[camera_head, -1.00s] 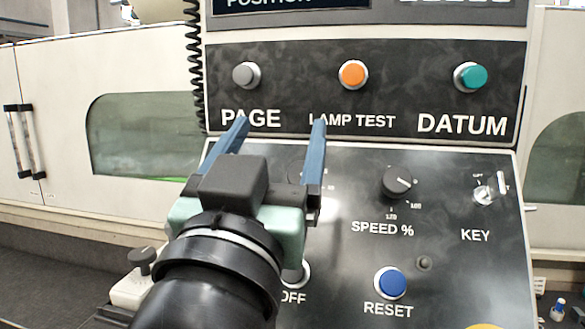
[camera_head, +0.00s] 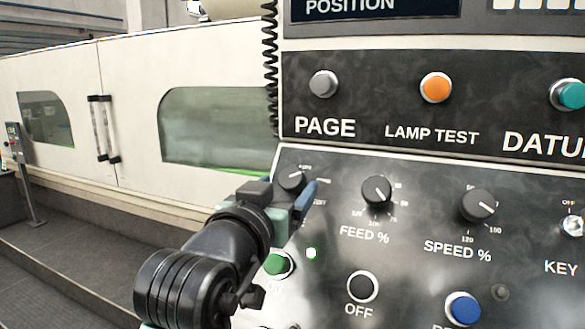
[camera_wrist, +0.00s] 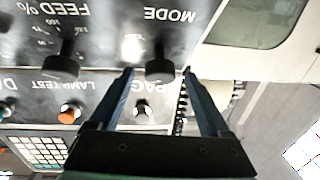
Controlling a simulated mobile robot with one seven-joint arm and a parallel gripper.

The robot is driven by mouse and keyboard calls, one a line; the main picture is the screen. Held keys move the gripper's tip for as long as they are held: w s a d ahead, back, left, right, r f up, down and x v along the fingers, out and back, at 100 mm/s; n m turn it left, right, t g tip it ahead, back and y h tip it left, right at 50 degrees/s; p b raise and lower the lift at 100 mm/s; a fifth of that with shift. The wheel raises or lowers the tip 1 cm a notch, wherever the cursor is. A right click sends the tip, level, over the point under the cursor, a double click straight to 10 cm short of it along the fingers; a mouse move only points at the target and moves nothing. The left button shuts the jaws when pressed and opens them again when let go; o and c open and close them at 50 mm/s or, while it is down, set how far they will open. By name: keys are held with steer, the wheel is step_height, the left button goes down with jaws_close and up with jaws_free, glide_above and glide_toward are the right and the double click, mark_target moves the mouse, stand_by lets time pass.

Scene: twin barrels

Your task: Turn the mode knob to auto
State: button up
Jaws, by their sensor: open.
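The mode knob (camera_head: 292,178) is a black round knob with a pale pointer line, at the upper left of the sloped panel. My gripper (camera_head: 296,185) is open in front of it, and partly hides it and its label in the head view. In the wrist view, which is upside down, the mode knob (camera_wrist: 160,66) shows between the two blue fingertips of my gripper (camera_wrist: 158,72), with the MODE label above it. The fingers appear clear of it; I cannot tell how near they are in depth. The small position marks are too small to read surely.
The feed knob (camera_head: 377,190) and the speed knob (camera_head: 477,205) sit to the right. The green button (camera_head: 278,264) and the OFF button (camera_head: 362,286) lie below. A coiled black cable (camera_head: 271,75) hangs at the panel's left edge. Open floor lies left.

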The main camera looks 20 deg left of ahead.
mark_target(289, 184)
steer(key=shift+w+a+p, duration=0.1)
steer(key=shift+w+p, duration=0.45)
steer(key=shift+w, duration=1.4)
jaws_close()
